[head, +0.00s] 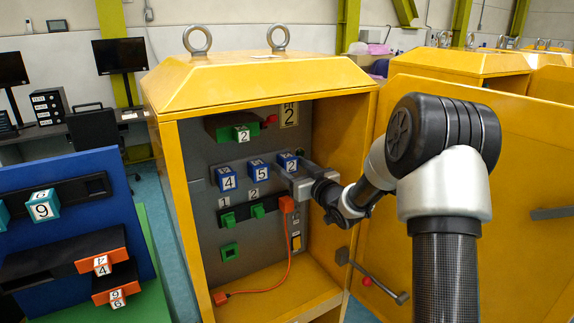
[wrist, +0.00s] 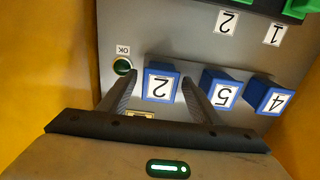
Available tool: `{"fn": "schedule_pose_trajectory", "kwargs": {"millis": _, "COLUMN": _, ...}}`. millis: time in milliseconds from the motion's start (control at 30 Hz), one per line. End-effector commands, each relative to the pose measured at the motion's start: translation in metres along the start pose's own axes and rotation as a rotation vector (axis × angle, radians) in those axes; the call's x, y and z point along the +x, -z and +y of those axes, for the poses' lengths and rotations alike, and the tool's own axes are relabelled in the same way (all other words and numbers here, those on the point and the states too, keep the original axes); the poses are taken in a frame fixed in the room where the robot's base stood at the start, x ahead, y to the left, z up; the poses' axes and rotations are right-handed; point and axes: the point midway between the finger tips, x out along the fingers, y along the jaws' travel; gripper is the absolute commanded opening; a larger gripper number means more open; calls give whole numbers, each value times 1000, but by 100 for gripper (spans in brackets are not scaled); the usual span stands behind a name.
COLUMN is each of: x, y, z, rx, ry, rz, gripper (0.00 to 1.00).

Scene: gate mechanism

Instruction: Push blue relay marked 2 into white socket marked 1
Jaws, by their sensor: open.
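The blue relay marked 2 (head: 287,161) sits on the grey panel in the yellow cabinet, at the right end of a row of blue relays. It also shows in the wrist view (wrist: 160,84), between the two fingers of my open gripper (wrist: 159,80). I cannot tell whether the fingers touch it. In the head view my gripper (head: 294,174) partly hides the relay's surroundings. A white label 1 (head: 223,202) stands above a green socket (head: 228,220), lower left of the relay. Both label 1 (wrist: 275,34) and a green socket piece (wrist: 297,8) show at the wrist view's upper right.
Blue relays marked 5 (head: 258,170) and 4 (head: 226,178) sit left of relay 2. A white label 2 (head: 253,192) is above another green socket (head: 257,211). An orange plug with a cable (head: 287,204) hangs below my gripper. The cabinet's side wall (head: 341,140) is close on the right.

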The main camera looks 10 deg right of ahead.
Motion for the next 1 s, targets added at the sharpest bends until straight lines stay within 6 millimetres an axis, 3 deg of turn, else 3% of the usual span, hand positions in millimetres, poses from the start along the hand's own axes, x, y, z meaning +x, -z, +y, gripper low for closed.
{"fn": "schedule_pose_trajectory", "kwargs": {"millis": 200, "x": 0, "y": 0, "z": 0, "rx": 0, "ry": 0, "rz": 0, "gripper": 58}}
{"fn": "schedule_pose_trajectory", "kwargs": {"millis": 467, "x": 0, "y": 0, "z": 0, "rx": 0, "ry": 0, "rz": 0, "gripper": 16}}
{"fn": "schedule_pose_trajectory", "kwargs": {"millis": 1000, "x": -5, "y": 1, "z": 0, "rx": -1, "ry": -1, "rz": 1, "gripper": 15}}
